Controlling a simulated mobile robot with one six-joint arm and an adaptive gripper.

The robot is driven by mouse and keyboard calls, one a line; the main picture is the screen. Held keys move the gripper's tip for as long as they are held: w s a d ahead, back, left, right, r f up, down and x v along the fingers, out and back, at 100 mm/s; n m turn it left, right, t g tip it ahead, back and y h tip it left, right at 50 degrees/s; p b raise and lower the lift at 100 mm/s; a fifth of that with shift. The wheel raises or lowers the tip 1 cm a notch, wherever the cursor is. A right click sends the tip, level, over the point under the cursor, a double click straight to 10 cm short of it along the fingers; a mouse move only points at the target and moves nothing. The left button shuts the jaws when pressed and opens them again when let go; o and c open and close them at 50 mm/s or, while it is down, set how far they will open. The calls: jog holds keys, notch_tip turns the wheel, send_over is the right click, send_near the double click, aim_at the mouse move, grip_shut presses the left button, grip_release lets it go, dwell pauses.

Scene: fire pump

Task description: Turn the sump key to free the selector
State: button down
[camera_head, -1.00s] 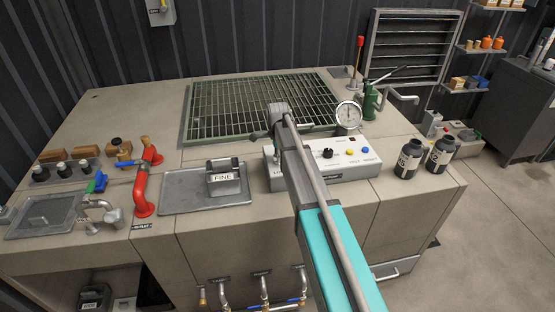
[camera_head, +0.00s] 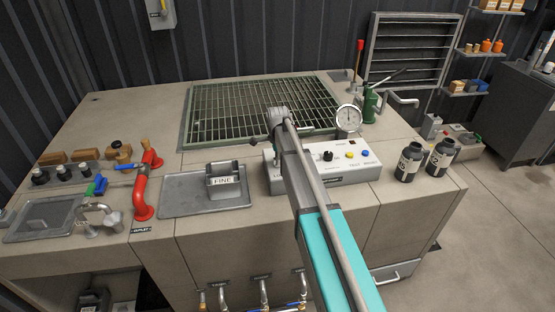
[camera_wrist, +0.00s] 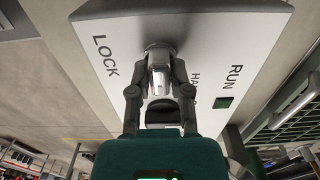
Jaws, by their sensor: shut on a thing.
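In the wrist view my gripper (camera_wrist: 159,82) is shut on the silver sump key (camera_wrist: 159,58), which stands in a round collar on a pale panel (camera_wrist: 205,35). The panel reads LOCK on the left and RUN on the right, with another word partly hidden by a finger. The key's exact angle is hard to tell. In the head view the key and fingertips are hidden by my arm at the left part of the white control box (camera_head: 350,172). The black selector knob (camera_head: 328,156) shows to the right of my arm.
A pressure gauge (camera_head: 348,118) and a green hand pump (camera_head: 370,105) stand behind the box. Two dark bottles (camera_head: 409,162) stand to its right. A tray (camera_head: 178,203) with a FINE block (camera_head: 223,180) lies left. A green grate (camera_head: 235,103) is behind.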

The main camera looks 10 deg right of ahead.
jog(key=shift+n, duration=0.4)
jog(key=n, duration=0.7)
jog(key=shift+n, duration=0.4)
jog(key=n, duration=0.4)
jog(key=shift+n, duration=0.3)
jog(key=n, duration=0.4)
jog(key=shift+n, duration=0.4)
jog(key=c, duration=0.6)
grip_release()
jog(key=shift+o, duration=0.2)
